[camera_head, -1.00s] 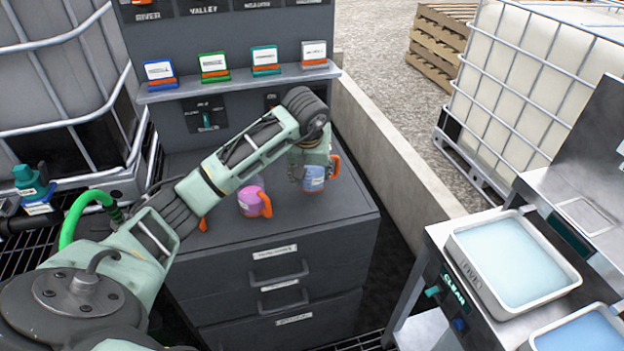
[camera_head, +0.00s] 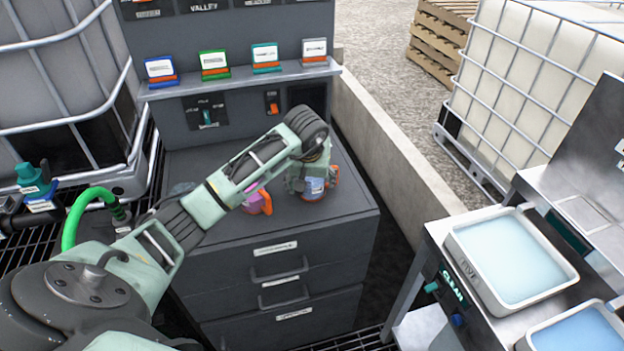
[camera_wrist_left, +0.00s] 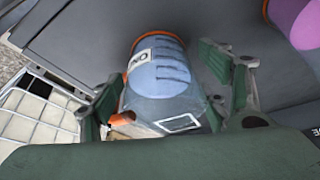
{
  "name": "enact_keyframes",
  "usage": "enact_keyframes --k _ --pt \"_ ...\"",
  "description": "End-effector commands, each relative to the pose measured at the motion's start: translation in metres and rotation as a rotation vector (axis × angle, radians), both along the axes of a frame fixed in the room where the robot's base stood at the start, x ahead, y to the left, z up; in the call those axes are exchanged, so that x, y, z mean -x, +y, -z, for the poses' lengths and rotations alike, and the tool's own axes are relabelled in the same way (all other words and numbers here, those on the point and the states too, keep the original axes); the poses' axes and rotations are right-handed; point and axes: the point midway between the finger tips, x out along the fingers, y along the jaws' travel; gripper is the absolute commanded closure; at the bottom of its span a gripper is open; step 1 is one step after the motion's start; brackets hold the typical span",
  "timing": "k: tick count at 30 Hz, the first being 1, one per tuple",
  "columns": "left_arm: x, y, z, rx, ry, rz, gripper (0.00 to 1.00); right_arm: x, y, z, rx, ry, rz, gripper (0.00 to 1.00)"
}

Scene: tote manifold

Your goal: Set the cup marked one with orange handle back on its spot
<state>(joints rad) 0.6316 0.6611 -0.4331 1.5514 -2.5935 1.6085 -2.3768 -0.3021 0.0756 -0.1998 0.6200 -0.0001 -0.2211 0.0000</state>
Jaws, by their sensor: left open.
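The blue cup with an orange handle (camera_head: 315,188) is on the cabinet top near its right front. In the left wrist view the cup (camera_wrist_left: 163,82) shows a white label with the letters "ON" readable. My left gripper (camera_head: 308,184) is over the cup, with its fingers on either side of it. In the left wrist view the gripper (camera_wrist_left: 168,90) is open, with a gap between the cup and the right-hand finger. A dark round mark (camera_head: 303,213) shows on the top just in front of the cup. The cup's base is hard to see. My right gripper is not in view.
A pink-purple cup with an orange handle (camera_head: 257,203) stands to the left, partly behind my arm. The cabinet (camera_head: 200,240) has drawers in front and a shelf of coloured cards behind. A low concrete wall (camera_head: 390,150) runs along the right.

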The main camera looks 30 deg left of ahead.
Motion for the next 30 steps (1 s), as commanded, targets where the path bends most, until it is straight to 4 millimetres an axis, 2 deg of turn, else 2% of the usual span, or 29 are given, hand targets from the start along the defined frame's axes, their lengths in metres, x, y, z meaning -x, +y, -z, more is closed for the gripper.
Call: enact_keyframes --k 6,10,14,24,30 --pt "0.000 0.000 -0.001 0.000 0.001 0.000 0.30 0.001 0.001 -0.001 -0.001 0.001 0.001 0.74" --pt "0.001 -0.001 -0.008 -0.001 -0.003 0.001 0.30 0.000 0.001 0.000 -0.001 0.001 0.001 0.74" --pt "0.009 -0.003 -0.028 -0.005 -0.005 0.002 0.30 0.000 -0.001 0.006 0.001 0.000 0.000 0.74" --pt "0.033 -0.016 -0.093 -0.003 -0.004 0.001 0.30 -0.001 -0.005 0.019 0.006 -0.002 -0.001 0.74" --pt "0.040 -0.020 -0.111 -0.001 -0.001 0.001 0.30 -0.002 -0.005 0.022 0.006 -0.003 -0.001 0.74"
